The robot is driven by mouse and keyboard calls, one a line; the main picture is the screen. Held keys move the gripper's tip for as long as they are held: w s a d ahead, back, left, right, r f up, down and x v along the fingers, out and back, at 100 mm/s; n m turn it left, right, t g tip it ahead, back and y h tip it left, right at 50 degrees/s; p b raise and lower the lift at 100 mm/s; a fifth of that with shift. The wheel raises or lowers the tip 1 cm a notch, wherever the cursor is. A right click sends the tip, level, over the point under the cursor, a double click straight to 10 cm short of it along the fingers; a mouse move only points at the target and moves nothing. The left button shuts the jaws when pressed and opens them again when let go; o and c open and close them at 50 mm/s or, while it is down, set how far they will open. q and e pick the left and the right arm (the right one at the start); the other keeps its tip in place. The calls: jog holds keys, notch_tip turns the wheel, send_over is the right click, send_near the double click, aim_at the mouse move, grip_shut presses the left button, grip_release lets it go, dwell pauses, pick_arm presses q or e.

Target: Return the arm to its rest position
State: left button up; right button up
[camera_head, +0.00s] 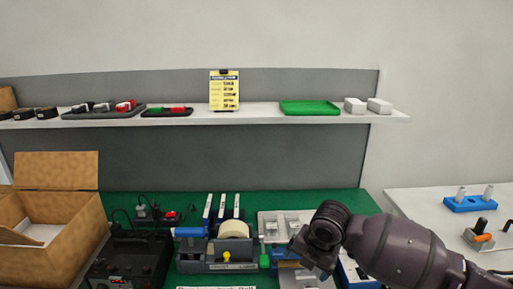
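My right arm comes in from the lower right, in front of the green mat (350,205). Its dark gripper (312,262) points down and to the left, over the grey and white trays at the right of the mat. The fingertips are too dark and small to tell whether they are open or shut, and nothing is clearly seen in them. The arm hides part of the trays behind it. My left gripper is not in view.
An open cardboard box (60,240) stands at the left. A tape dispenser (225,250) is at centre. A shelf (250,116) behind holds a green tray (309,107), a yellow sign (224,92) and small parts. A white side table (430,203) with a blue holder (469,204) is at the right.

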jog(key=w+a+r+m+t+y, duration=0.45)
jog(key=m+t, duration=0.25)
jog(key=m, duration=0.5)
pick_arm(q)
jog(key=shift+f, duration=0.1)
pick_arm(e)
jog(key=s+d+f+m+h, duration=0.2)
jog(key=s+d+f+m, duration=0.3)
jog(key=s+f, duration=0.3)
jog(key=s+d+f+m+t+h, duration=0.1)
jog(key=s+d+f+m, duration=0.5)
jog(key=s, duration=0.7)
jog(key=s+d+f+m+h, duration=0.3)
jog(key=s+d+f+m, duration=0.2)
jog(key=s+d+f, duration=0.3)
jog(key=shift+s+d+f+m, duration=0.25)
jog(key=shift+s+f, duration=0.6)
jog(key=shift+s, duration=0.6)
jog(key=shift+h, duration=0.25)
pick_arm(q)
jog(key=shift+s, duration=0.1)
